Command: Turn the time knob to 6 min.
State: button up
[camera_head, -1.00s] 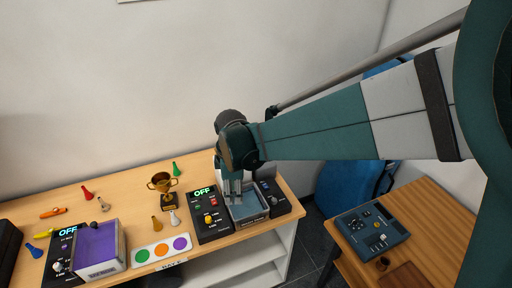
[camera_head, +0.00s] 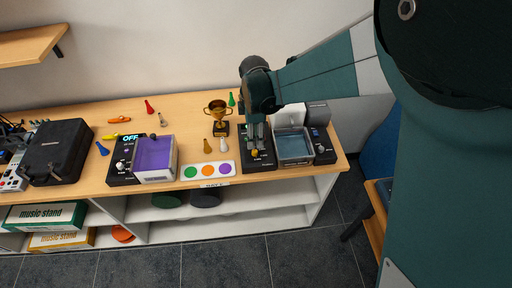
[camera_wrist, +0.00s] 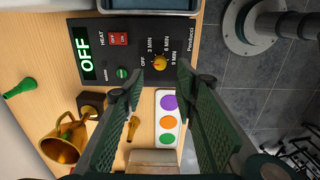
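The time knob (camera_wrist: 159,63) is a small yellow-orange dial on a black control panel (camera_wrist: 125,40), with OFF, 3 MIN, 6 MIN and 9 MIN marked around it. I cannot tell for sure which mark it points at. A green OFF display (camera_wrist: 84,52) and a red heat switch (camera_wrist: 118,39) are on the same panel. My gripper (camera_wrist: 162,80) is open, its fingertips apart and close to the knob, with nothing held. In the head view my gripper (camera_head: 255,147) points down over the panel, just above the knob (camera_head: 255,154).
A clear-walled blue bath (camera_head: 293,147) stands right of the panel. A card with coloured dots (camera_head: 208,171) lies left of it. A gold trophy (camera_head: 218,112) and small pawns stand behind. A purple bath (camera_head: 154,157) with its own panel is farther left.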

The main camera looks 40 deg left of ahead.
aim_at(255, 151)
jog(key=shift+f, duration=3.85)
jog(key=shift+c, duration=0.6)
jog(key=c, duration=0.8)
